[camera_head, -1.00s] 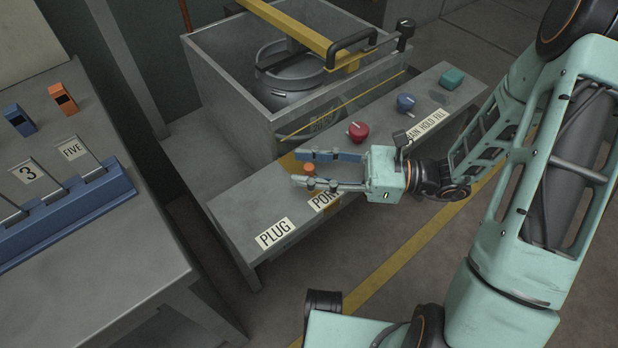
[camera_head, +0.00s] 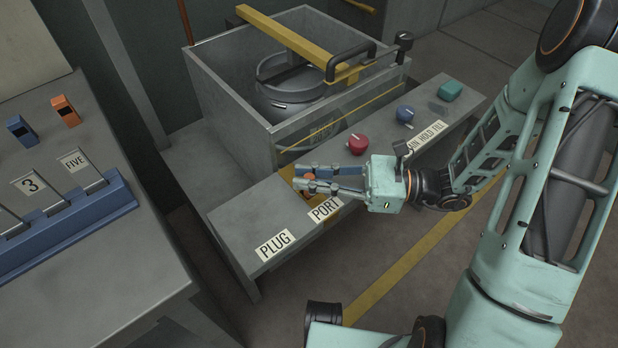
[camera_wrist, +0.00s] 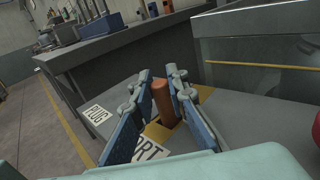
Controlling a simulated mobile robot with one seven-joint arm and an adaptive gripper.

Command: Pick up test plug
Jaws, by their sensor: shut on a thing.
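The test plug is a short orange-brown cylinder (camera_head: 309,177), upright on the grey bench by the PORT label (camera_head: 325,209), over a yellow patch. It also shows in the wrist view (camera_wrist: 162,104), between the blue finger pads. My gripper (camera_head: 299,178) reaches in from the right, low over the bench. Its fingers (camera_wrist: 160,78) are shut on the plug, one on each side. The fingers partly hide the plug in the head view. I cannot tell whether its base still sits in the port.
A PLUG label (camera_head: 275,246) lies on clear bench to the left. A red knob (camera_head: 358,144), blue knob (camera_head: 404,113) and teal button (camera_head: 450,91) stand along the bench to the right. A grey open tank (camera_head: 227,115) with a yellow bar (camera_head: 285,36) rises behind.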

